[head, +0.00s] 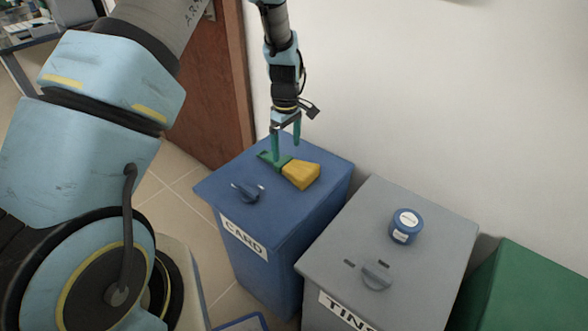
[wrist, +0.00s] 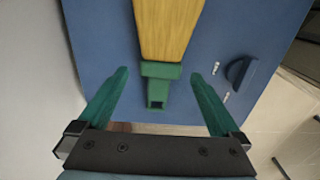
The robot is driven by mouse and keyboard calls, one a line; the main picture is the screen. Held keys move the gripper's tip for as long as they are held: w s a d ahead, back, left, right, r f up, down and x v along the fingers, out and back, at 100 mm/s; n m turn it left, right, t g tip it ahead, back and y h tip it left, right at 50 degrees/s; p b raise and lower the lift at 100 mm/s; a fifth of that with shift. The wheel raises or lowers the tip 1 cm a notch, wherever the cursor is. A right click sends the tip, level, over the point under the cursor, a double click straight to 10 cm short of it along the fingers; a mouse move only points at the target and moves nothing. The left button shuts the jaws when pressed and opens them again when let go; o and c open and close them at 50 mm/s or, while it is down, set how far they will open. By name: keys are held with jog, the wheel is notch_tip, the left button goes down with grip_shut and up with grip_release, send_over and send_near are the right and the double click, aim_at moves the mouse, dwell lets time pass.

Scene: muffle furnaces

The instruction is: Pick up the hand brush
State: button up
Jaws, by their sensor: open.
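The hand brush lies on the lid of the blue bin marked CARD (head: 264,238). It has a yellow brush part (head: 302,175) and a green handle (head: 279,164). In the wrist view the yellow part (wrist: 168,25) points away and the green handle (wrist: 160,84) points towards my gripper. My gripper (head: 287,150) hangs fingers down above the handle end, open and empty. In the wrist view its green fingers (wrist: 158,75) stand apart, one on each side of the handle, with a gap on both sides. Their exact height above the lid is hard to tell.
A dark blue knob (head: 247,191) stands on the same lid. A grey bin (head: 330,256) to the right carries a blue tin (head: 405,226) and a knob. A green bin (head: 530,290) is beyond it. A white wall rises behind the bins; a brown door (head: 200,95) is at left.

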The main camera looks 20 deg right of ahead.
aim_at(286, 161)
jog(key=shift+a+f+p, duration=0.1)
jog(key=shift+f+p, duration=0.9)
jog(key=shift+f, duration=2.15)
jog(key=shift+w, duration=0.1)
jog(key=c, duration=1.1)
